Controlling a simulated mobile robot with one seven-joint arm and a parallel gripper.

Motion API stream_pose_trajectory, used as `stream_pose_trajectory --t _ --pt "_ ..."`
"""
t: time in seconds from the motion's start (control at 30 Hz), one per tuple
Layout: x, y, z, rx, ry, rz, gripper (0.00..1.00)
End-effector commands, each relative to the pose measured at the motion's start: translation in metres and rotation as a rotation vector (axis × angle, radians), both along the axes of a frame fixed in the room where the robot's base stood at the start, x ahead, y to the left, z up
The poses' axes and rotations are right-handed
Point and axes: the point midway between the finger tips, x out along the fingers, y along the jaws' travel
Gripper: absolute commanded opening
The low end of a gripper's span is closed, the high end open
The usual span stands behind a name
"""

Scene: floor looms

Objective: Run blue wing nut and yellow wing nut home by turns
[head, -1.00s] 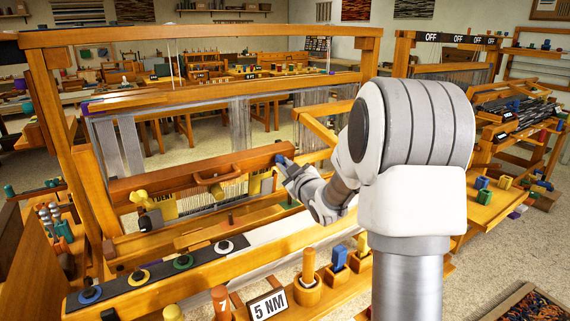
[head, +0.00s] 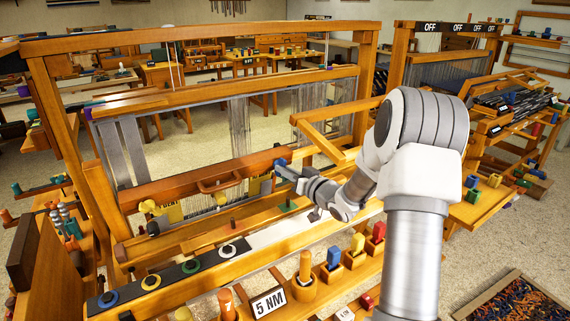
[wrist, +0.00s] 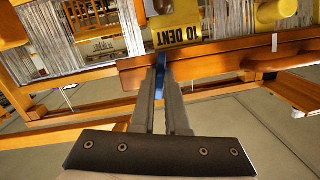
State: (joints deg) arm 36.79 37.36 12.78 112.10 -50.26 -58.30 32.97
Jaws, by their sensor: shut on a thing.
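The blue wing nut (head: 280,163) is at the right end of the loom's wooden beater bar (head: 190,185). My gripper (head: 284,168) is at it, and in the wrist view its two fingers (wrist: 162,85) are closed around the blue piece (wrist: 161,65), which is mostly hidden between them. The yellow wing nut (head: 147,206) is at the left end of the same bar, away from my gripper.
A front rail carries a dark strip with coloured rings (head: 190,267). In front are a "5 NM" sign (head: 268,302) and wooden blocks holding blue, yellow and red pegs (head: 357,246). A bin of scraps (head: 512,300) is on the floor at right. Warp threads (head: 240,130) hang behind the bar.

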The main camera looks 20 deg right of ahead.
Motion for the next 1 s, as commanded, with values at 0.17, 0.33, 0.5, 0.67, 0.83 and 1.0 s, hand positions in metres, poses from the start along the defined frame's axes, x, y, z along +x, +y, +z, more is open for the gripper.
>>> stream_pose_trajectory --t 0.17,0.33,0.5,0.67,0.83,1.0 --pt "0.0002 -0.0008 0.0009 0.054 0.011 0.011 0.0" --pt "0.0002 -0.0007 -0.0002 0.077 0.015 0.018 0.0" --pt "0.0002 -0.0005 -0.0007 0.081 0.016 0.019 0.0" --pt "0.0002 -0.0004 -0.0006 0.08 0.016 0.019 0.0" --pt "0.0002 -0.0004 -0.0006 0.08 0.016 0.019 0.3" --pt "0.0002 -0.0005 -0.0005 0.08 0.015 0.019 0.42"
